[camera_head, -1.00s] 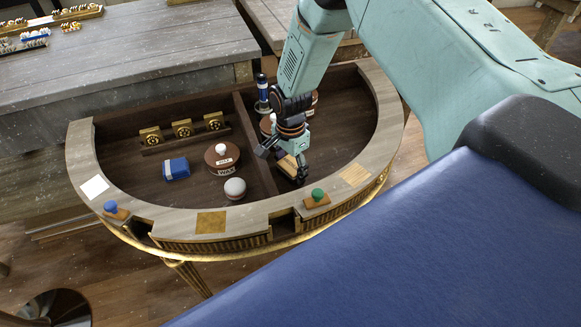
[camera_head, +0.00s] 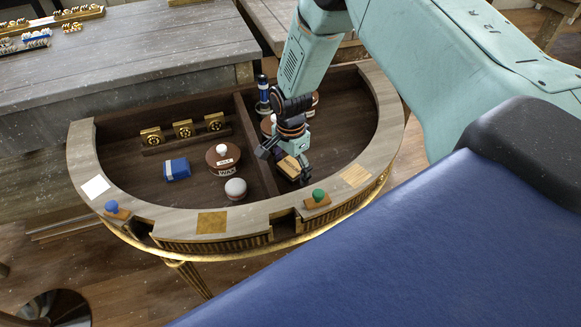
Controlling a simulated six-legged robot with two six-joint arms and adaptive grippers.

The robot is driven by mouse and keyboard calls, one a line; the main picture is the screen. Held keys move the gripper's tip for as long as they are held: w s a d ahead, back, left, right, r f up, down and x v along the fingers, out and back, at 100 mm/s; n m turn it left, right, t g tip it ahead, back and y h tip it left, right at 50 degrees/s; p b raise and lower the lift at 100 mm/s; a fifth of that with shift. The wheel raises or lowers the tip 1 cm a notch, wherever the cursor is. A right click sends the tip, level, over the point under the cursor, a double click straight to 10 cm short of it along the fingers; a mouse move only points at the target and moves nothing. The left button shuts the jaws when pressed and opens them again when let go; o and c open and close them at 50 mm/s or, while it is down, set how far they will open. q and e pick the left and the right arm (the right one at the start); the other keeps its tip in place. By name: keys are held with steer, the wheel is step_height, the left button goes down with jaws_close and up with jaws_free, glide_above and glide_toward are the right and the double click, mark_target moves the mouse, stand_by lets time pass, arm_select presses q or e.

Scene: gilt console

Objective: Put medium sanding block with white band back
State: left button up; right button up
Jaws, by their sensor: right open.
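My right gripper (camera_head: 284,164) is open, low in the right compartment of the half-round drawer (camera_head: 78,150). Its fingers are on either side of a tan block (camera_head: 291,170), which is partly hidden by the gripper. I cannot tell whether the fingers touch the block, or whether it has a white band. A blue block with a white band (camera_head: 177,168) lies in the left compartment, away from the gripper. My left gripper is not in view.
A round wax tin (camera_head: 223,157) and a grey-white ball-shaped thing (camera_head: 236,188) stand in the left compartment. A divider (camera_head: 262,160) splits the drawer. Blue (camera_head: 112,207) and green (camera_head: 318,195) knobs sit on the front rim. A blue bottle (camera_head: 262,90) stands behind the gripper.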

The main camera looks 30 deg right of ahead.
mark_target(290, 166)
step_height(290, 166, up, 12)
steer(key=p, duration=0.2)
steer(key=shift+r, duration=0.1)
